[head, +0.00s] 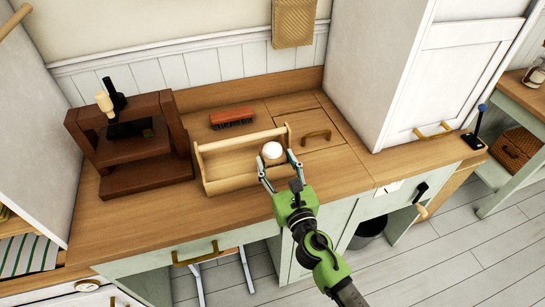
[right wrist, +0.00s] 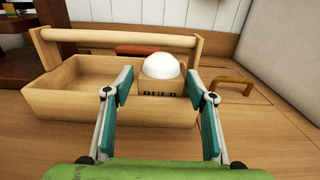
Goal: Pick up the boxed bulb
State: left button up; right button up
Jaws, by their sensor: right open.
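The boxed bulb (right wrist: 161,80) is a small tan box with dark lettering and a white round bulb on top. It is at the right end of a wooden carrier with a handle bar (right wrist: 75,95); I cannot tell whether it stands inside or just beyond it. In the head view the white bulb (head: 272,151) shows at the carrier's (head: 232,184) right end. My right gripper (head: 277,168) is open, its fingers (right wrist: 168,95) spread to either side of the box in the picture, with a gap on each side. My left gripper is not in view.
A red brush (head: 231,117) lies behind the carrier. A dark wooden stand (head: 148,175) is on the left of the counter (head: 330,192). A brass handle (head: 315,134) rises from a panel right of the bulb. A white cabinet (head: 385,80) stands at the right.

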aim_at(275, 158)
jog(key=x, duration=0.4)
jog(key=shift+w, duration=0.2)
jog(key=shift+s, duration=0.1)
jog(key=c, duration=0.9)
jog(key=shift+o, duration=0.2)
jog(key=shift+r, duration=0.1)
